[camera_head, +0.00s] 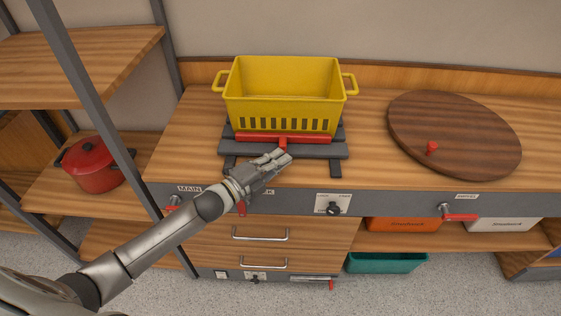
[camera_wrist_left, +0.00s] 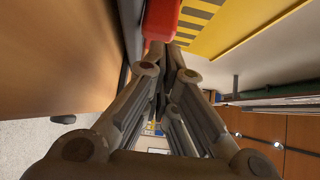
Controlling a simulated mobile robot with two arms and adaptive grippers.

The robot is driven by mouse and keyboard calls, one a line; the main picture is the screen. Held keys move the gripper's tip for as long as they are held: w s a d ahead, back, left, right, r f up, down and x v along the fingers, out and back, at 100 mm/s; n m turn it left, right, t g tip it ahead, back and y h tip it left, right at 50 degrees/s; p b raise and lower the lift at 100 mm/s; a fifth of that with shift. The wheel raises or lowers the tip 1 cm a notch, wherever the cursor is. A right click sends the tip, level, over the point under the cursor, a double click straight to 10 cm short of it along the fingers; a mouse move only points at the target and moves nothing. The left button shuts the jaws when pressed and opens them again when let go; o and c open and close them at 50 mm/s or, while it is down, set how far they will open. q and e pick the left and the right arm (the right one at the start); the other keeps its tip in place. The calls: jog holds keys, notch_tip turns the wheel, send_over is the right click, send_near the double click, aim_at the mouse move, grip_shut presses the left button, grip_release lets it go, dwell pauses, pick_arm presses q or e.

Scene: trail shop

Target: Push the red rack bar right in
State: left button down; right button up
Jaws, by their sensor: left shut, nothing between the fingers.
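The red rack bar (camera_head: 240,138) runs across the front of a dark grey rack (camera_head: 322,150) on the counter, in front of a yellow basket (camera_head: 283,82). A short red stub sticks out from the bar toward me. My left gripper (camera_head: 284,155) is shut and empty, with its fingertips at this stub. In the left wrist view the red part (camera_wrist_left: 160,18) lies straight ahead of the closed fingertips (camera_wrist_left: 165,45). Whether they touch it I cannot tell. My right gripper is not in view.
A round dark wooden board (camera_head: 460,130) with a small red knob (camera_head: 432,147) lies on the counter at right. A red pot (camera_head: 88,165) stands on the left shelf behind a grey post (camera_head: 95,100). Red-handled valves and a black dial (camera_head: 333,209) line the counter's front edge.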

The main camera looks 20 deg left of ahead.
pick_arm(q)
jog(key=shift+s+a, duration=0.25)
jog(key=shift+a, duration=0.3)
jog(key=v, duration=0.7)
jog(key=shift+s+d, duration=0.2)
jog(key=shift+d, duration=0.2)
jog(key=shift+f, duration=0.1)
